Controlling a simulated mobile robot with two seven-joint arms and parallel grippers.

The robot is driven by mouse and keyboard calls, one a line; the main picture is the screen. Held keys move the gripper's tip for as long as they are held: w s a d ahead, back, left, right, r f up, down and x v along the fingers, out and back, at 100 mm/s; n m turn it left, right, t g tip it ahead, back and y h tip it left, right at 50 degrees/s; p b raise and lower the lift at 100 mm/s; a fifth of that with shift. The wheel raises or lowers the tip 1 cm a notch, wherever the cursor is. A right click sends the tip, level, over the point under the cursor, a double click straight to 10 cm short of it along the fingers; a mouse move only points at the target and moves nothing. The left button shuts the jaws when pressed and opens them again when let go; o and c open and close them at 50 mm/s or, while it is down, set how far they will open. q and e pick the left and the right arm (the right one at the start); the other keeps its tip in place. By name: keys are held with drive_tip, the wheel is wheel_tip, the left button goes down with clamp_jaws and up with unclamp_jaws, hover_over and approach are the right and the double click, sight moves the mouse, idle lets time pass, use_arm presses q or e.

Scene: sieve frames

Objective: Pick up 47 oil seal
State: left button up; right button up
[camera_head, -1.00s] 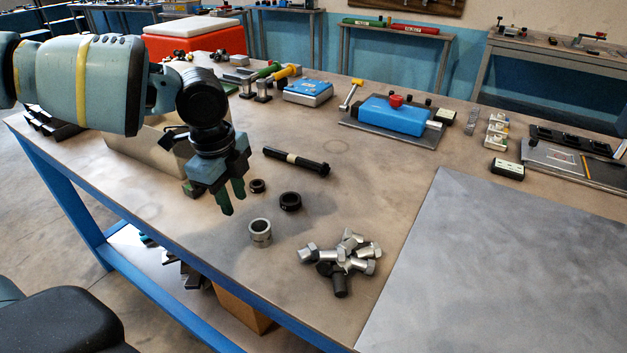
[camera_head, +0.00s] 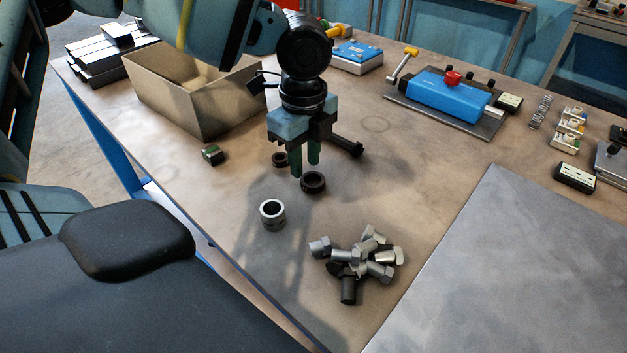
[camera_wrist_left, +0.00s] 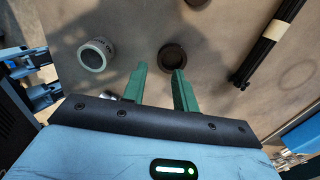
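Two dark rings lie flat on the table; I cannot read a number on either. The larger black ring, which looks like an oil seal (camera_head: 312,183), is just below my left gripper (camera_head: 305,172); it also shows in the left wrist view (camera_wrist_left: 172,58). The smaller dark ring (camera_head: 279,160) lies behind it and is partly out of the wrist view at the top (camera_wrist_left: 197,2). My left gripper points down with two green fingers apart and nothing between them (camera_wrist_left: 158,68). It appears above the table, close to the larger ring. My right gripper is not seen.
A silver ring (camera_head: 272,215) stands left of the larger ring. A pile of bolts (camera_head: 358,262) lies in front right. A beige bin (camera_head: 190,105) is at the left. A bare grey plate (camera_head: 520,270) fills the right.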

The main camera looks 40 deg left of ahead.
sight(306, 184)
use_arm(q)
drive_tip(key=shift+w+f, duration=0.1)
drive_tip(key=shift+f, duration=2.45)
clamp_jaws()
